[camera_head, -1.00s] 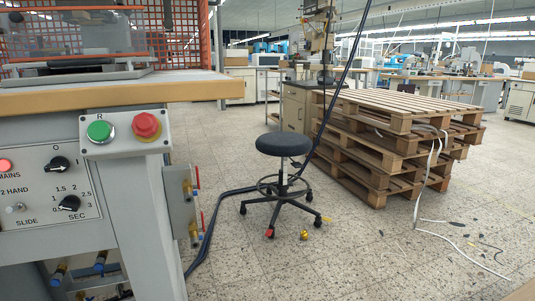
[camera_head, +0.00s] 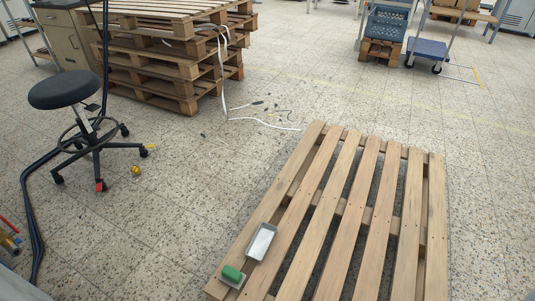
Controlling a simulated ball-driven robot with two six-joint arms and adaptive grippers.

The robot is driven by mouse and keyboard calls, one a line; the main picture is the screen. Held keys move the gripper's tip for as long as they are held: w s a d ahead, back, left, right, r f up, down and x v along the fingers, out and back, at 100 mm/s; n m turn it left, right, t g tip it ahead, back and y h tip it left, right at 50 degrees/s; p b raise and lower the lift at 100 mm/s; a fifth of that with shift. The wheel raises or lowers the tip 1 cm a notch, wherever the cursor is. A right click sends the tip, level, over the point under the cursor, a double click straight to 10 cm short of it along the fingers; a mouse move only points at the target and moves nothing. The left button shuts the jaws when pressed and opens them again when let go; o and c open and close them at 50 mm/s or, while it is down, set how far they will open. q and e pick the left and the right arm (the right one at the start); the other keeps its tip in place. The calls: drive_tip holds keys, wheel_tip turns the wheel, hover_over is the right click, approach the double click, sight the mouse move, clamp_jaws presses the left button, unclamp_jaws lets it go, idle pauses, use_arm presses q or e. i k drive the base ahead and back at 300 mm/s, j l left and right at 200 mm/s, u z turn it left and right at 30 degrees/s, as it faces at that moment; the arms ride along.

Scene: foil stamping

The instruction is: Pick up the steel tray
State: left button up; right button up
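A small rectangular metal tray with a pale inside (camera_head: 261,242), which looks like the steel tray, lies on the near left part of a wooden pallet (camera_head: 341,211). It rests across the left slats, close to the pallet's left edge. Neither of my grippers shows in this view.
A green block on a pale base (camera_head: 231,275) sits beside the tray at the pallet's near left corner. A stool (camera_head: 66,92) stands at left, before stacked pallets (camera_head: 180,65). Floor left of the pallet is mostly clear.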

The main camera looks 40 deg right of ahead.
sight(259, 247)
drive_tip(key=z, duration=1.1)
